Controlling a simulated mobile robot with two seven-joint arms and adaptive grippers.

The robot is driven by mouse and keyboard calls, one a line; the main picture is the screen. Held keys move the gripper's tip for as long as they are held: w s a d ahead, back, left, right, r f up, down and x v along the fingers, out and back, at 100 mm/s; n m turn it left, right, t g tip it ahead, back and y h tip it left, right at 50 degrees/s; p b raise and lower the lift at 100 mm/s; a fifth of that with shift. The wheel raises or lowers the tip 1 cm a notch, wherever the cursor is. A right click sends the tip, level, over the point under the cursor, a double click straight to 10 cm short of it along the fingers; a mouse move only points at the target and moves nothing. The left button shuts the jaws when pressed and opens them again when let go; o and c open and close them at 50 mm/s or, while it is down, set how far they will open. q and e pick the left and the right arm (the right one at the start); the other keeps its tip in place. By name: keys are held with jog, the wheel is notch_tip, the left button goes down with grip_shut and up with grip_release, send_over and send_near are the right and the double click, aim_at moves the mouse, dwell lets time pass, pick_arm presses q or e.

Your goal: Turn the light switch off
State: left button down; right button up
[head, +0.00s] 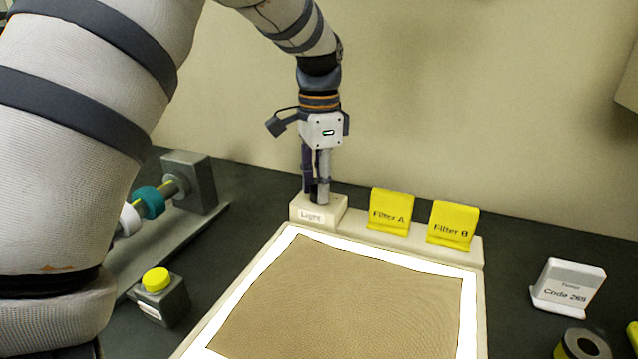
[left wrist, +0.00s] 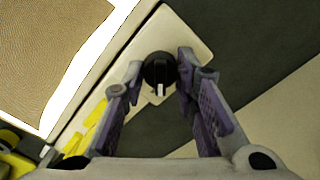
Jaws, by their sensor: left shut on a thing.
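The light switch is a black round knob (left wrist: 160,70) with a white pointer mark, on a cream block labelled "Light" (head: 311,217). In the left wrist view the pointer mark faces the bottom of the picture. My left gripper (head: 317,196) points straight down over the block, with its fingers shut on either side of the knob. In the head view the fingers mostly hide the knob. The light panel's border (head: 260,268) glows bright white around a tan mesh sheet (head: 340,305). My right gripper is not in view.
Yellow cards, Filter A (head: 390,211) and Filter B (head: 453,226), stand right of the switch. A yellow-button box (head: 160,298) and a grey shaft stand (head: 190,183) are left. A wall rises behind.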

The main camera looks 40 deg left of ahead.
pick_arm(q)
jog(key=n, duration=0.4)
jog(key=shift+n, duration=0.3)
jog(key=n, duration=0.4)
jog(key=shift+n, duration=0.6)
jog(key=c, duration=1.2)
grip_release()
jog(key=shift+c, duration=0.2)
notch_tip(320, 180, up, 12)
